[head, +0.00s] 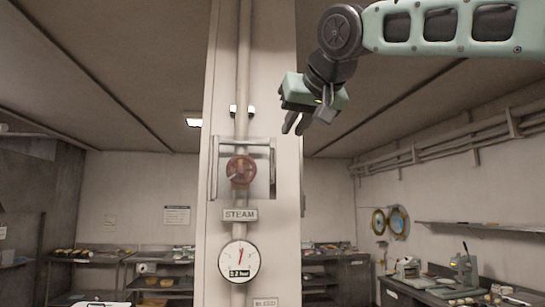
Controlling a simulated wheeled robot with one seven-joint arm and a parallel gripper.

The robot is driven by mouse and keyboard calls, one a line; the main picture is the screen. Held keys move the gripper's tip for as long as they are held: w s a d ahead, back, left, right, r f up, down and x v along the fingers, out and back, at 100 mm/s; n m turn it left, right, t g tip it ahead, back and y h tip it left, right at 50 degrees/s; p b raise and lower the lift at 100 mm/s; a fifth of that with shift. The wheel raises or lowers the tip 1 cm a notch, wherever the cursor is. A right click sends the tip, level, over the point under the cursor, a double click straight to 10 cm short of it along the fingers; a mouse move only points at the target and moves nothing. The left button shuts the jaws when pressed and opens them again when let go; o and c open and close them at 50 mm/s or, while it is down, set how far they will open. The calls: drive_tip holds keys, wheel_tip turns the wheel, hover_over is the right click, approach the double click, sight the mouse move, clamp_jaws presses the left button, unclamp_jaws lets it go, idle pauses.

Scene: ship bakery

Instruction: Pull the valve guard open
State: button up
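The valve guard (214,170) is a pale grey frame around a red round valve handle (241,171) on the white column. Its upper bar runs above the handle and its sides come down left and right of it. The guard looks closed over the handle, but I cannot tell how its front is made. My gripper (294,128) hangs up and to the right of the guard, apart from it, pointing down. Its two dark fingers show a gap between them and hold nothing that I can see.
A vertical pipe (244,65) runs down the column (279,60) through the valve. Below are a STEAM sign (240,215) and a round gauge (239,262). Shelves (163,291) stand behind, and a counter (407,289) with equipment is at the right. The air around my gripper looks clear.

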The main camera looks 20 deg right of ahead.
sight(273, 161)
drive_tip(key=p+x, duration=0.7)
drive_tip(key=x, duration=0.7)
drive_tip(key=shift+w+f, duration=0.1)
drive_tip(key=shift+w, duration=0.05)
drive_tip(key=shift+c, duration=0.4)
clamp_jaws()
